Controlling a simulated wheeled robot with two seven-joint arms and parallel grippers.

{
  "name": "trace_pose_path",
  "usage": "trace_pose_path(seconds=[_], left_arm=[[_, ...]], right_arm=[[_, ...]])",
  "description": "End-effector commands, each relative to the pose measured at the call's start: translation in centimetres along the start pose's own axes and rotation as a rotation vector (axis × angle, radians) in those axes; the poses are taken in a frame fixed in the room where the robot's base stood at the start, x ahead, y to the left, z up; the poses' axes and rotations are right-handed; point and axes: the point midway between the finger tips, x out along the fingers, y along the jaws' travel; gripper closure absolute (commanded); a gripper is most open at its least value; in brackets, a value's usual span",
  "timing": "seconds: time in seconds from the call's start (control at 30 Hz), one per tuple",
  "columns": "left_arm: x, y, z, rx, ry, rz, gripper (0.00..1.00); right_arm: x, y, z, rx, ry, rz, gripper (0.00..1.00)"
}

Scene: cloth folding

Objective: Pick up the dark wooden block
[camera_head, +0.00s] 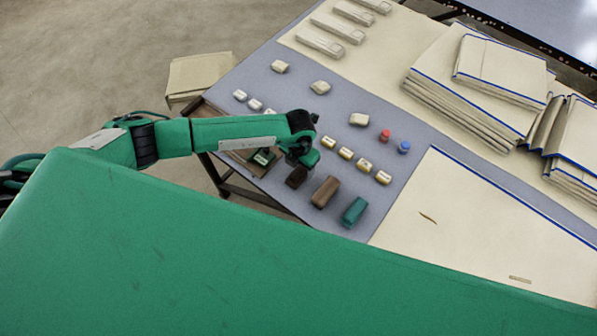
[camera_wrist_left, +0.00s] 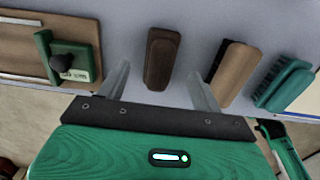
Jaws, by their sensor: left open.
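The dark wooden block (camera_head: 297,177) lies on the grey table near its front edge, at the left end of a row with a brown block and a teal brush. In the left wrist view the dark block (camera_wrist_left: 163,56) appears between and ahead of my two spread fingers. My left gripper (camera_head: 300,160) is over the table just behind the block in the head view. It also shows in the left wrist view (camera_wrist_left: 159,76), open, with nothing held. Contact with the block cannot be told. My right gripper is not in view.
The brown block (camera_head: 325,191) and teal brush (camera_head: 354,212) lie just right of the dark block. A green device (camera_wrist_left: 73,60) sits on a wooden board to the left. Small rolls (camera_head: 346,153), a red and a blue item, and folded cloth stacks (camera_head: 470,85) lie further back.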

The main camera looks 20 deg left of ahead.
Motion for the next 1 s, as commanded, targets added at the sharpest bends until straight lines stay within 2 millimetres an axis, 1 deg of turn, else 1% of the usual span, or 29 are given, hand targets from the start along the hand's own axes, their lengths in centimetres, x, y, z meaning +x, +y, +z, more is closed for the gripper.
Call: trace_pose_path(seconds=[0.03,0.13,0.2,0.3,0.43,0.63,0.67,0.7,0.87,0.9,1.0], left_arm=[[0.3,-0.1,-0.3,-0.001,0.004,0.001,0.34],[1.7,0.0,-0.5,0.000,0.005,0.001,0.34],[2.7,-0.1,-0.4,-0.001,0.004,0.000,0.34],[3.7,-0.1,-0.4,-0.001,0.003,0.000,0.34],[4.3,0.0,-0.4,0.000,0.001,0.000,0.34],[4.3,0.0,-0.4,0.001,0.001,0.000,0.34],[4.3,0.0,-0.4,0.001,0.001,0.000,0.38],[4.3,0.0,-0.4,0.001,0.001,0.000,0.45],[4.3,0.0,-0.4,0.000,0.001,0.000,0.77],[4.3,0.0,-0.4,0.000,0.001,0.000,0.85],[4.2,0.0,-0.3,0.000,0.001,0.000,0.86]], right_arm=[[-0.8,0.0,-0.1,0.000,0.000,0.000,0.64],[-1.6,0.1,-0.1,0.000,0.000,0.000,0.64],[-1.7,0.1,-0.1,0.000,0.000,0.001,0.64],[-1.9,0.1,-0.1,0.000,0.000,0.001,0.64],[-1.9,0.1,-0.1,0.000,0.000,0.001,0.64],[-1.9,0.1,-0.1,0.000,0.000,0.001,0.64],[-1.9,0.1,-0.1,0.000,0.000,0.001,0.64],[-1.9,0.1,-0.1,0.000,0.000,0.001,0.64],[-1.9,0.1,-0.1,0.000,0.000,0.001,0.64],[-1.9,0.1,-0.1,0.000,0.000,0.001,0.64],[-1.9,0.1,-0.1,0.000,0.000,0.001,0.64]])
